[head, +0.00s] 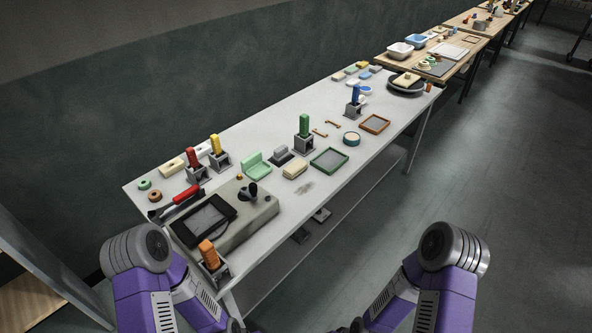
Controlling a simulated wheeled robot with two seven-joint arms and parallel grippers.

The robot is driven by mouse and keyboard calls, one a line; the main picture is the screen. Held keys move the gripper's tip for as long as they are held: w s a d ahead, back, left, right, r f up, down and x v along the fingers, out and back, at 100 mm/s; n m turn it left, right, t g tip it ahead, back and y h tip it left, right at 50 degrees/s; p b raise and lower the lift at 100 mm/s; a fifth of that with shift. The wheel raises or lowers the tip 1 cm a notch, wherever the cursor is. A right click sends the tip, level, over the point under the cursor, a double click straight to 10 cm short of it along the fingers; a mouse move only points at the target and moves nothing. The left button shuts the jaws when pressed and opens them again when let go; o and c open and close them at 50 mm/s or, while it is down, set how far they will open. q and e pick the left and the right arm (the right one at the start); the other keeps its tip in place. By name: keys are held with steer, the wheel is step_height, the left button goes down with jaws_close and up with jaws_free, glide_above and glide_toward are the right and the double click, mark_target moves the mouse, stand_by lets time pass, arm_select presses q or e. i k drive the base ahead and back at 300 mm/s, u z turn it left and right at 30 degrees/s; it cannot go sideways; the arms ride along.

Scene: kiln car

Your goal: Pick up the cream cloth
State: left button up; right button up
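A small cream folded-looking piece (295,170), most like the cream cloth, lies on the long pale table (262,128) near its front edge. It sits between a grey block (281,155) and a green-rimmed tray (329,161). At this size I cannot make out its weave or folds. Nothing touches it from above. Neither gripper's fingers can be made out in the head view.
A grey box with a dark screen (203,221) and black knob fills the table's near end. Upright holders with red, yellow, green, blue and orange handles stand about. A mint-green stand (256,167) is left of the cream piece. Open floor (480,190) lies to the right.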

mark_target(294, 169)
steer(key=u, duration=0.15)
steer(key=k, duration=0.9)
steer(key=z, duration=1.45)
steer(key=i, duration=1.95)
steer(key=u, duration=0.3)
steer(key=i, duration=1.3)
steer(key=u, duration=1.3)
